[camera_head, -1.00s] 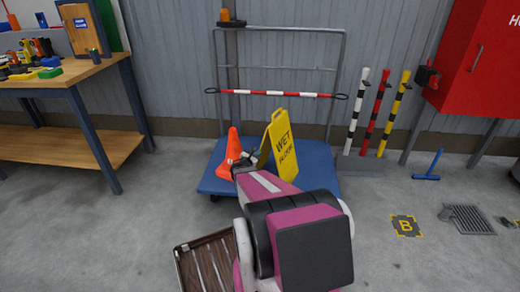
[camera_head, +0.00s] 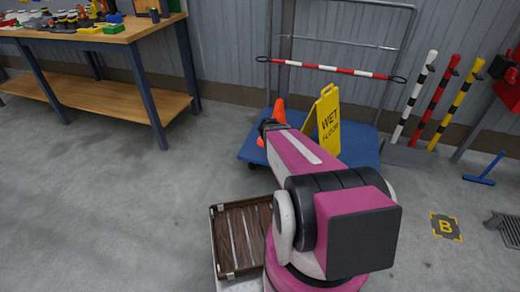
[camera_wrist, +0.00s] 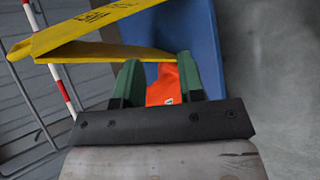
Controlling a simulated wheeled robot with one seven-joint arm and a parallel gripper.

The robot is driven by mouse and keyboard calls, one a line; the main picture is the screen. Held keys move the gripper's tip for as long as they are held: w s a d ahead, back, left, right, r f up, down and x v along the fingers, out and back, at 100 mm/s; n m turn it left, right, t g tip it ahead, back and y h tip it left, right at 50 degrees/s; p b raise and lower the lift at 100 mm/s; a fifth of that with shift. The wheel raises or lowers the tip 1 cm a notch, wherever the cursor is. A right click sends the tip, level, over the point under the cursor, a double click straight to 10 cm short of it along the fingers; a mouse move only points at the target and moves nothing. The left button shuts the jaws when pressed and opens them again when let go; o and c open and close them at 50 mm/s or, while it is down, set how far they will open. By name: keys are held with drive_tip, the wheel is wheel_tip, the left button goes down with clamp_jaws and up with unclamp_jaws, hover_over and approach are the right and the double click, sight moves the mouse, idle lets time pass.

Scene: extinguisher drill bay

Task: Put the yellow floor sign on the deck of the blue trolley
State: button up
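The yellow floor sign (camera_head: 328,121) reads "WET FLOOR" and stands upright, its panels spread, on the deck of the blue trolley (camera_head: 362,152). In the wrist view the sign (camera_wrist: 90,35) is on the left, close to my fingers, with one panel edge passing beyond them. The blue deck (camera_wrist: 200,35) lies behind. My gripper (camera_head: 268,127) is left of the sign, by the orange cone; my arm hides part of the deck. In the wrist view my gripper's green fingers (camera_wrist: 158,85) are apart, and the sign is not clasped between them.
The orange cone (camera_head: 279,112) stands on the deck left of the sign; it shows beyond my fingers in the wrist view (camera_wrist: 164,85). A red-white bar (camera_head: 330,69) crosses the trolley frame. A workbench (camera_head: 110,34) is at left. Striped posts (camera_head: 440,102) stand right. A brown tray (camera_head: 242,238) is near my arm.

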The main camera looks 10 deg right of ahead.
drive_tip(key=s+a+r+m+g+y, duration=0.1)
drive_tip(key=s+a+r+m+y, duration=0.1)
drive_tip(key=a, duration=0.7)
drive_tip(key=s+a+r+m+g+y, duration=0.1)
drive_tip(key=s+a+r+m+y, duration=0.2)
drive_tip(key=s+a+m+y, duration=0.2)
drive_tip(key=s+a+y, duration=0.1)
drive_tip(key=a+y, duration=0.2)
drive_tip(key=a, duration=0.1)
drive_tip(key=shift+s+a+m, duration=0.15)
drive_tip(key=shift+s+m, duration=0.15)
